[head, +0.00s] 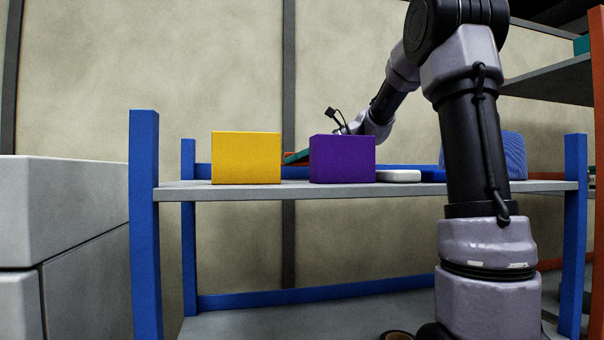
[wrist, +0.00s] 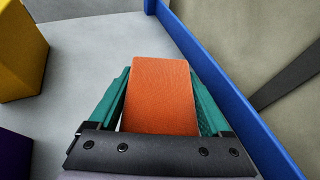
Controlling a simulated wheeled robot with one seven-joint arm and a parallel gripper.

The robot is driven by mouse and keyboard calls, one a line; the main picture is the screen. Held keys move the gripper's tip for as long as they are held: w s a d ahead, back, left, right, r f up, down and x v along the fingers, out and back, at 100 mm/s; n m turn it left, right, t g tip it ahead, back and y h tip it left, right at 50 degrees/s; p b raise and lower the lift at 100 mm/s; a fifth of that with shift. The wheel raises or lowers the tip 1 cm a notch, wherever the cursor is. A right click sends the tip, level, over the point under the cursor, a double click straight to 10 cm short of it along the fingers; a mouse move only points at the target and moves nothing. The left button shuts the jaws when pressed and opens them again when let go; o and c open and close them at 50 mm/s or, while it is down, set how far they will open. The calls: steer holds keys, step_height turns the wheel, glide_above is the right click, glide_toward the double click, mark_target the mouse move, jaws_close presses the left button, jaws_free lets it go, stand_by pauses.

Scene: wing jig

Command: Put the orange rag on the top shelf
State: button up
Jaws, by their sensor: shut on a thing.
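The orange rag (wrist: 162,97) is a flat-faced orange block shape between the teal fingers of my gripper (wrist: 161,78) in the wrist view. My gripper is shut on it. The rag is over the far part of the grey top shelf (head: 230,192), near the blue back rail (wrist: 226,83); I cannot tell whether it touches the shelf.
A yellow box (head: 246,158) stands left of the purple box. A white item (head: 398,176), a blue item (head: 432,174) and a blue ribbed object (head: 514,155) are to the right. Blue posts (head: 145,220) bound the shelf. Grey shelf surface shows between the boxes and back rail.

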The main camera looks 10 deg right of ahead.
steer(key=shift+f, duration=1.8)
steer(key=shift+f, duration=0.1)
steer(key=o, duration=1.2)
steer(key=shift+c, duration=0.2)
steer(key=shift+r, duration=0.2)
steer(key=v, duration=1.2)
